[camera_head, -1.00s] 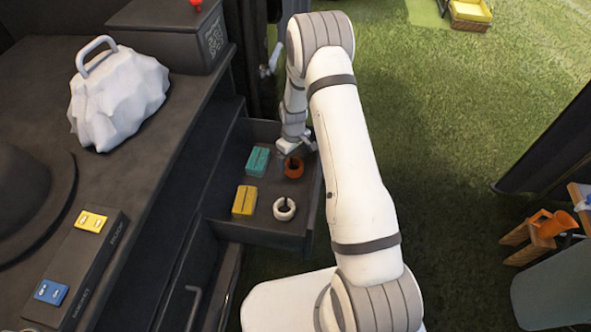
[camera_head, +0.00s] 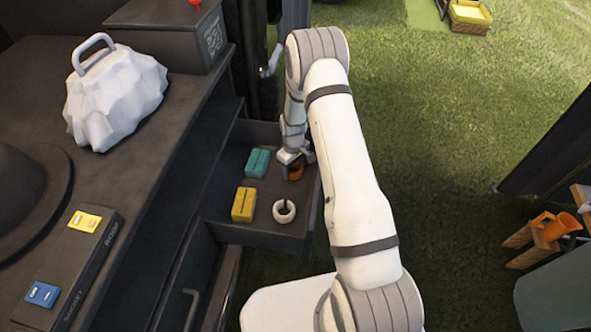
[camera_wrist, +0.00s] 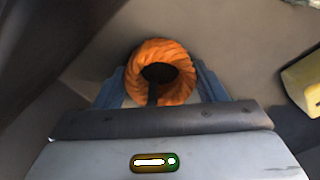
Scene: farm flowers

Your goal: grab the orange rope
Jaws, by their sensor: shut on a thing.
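The orange rope (camera_head: 296,172) is a small coil in the open drawer (camera_head: 262,232), at its right side. In the wrist view the orange rope (camera_wrist: 160,57) is a twisted ring with a dark centre. My gripper (camera_head: 290,162) is down in the drawer at the coil and partly covers it in the head view. In the wrist view its blue-grey fingers stand on both sides of the coil, and my gripper (camera_wrist: 160,88) is shut on it. The coil's underside is hidden, so I cannot tell whether it touches the drawer floor.
The drawer also holds a teal block (camera_head: 257,163), a yellow block (camera_head: 244,204) and a white rope coil (camera_head: 284,211). The dark counter (camera_head: 110,190) with a white rock-like weight (camera_head: 115,100) is at the left. Open grass lies to the right.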

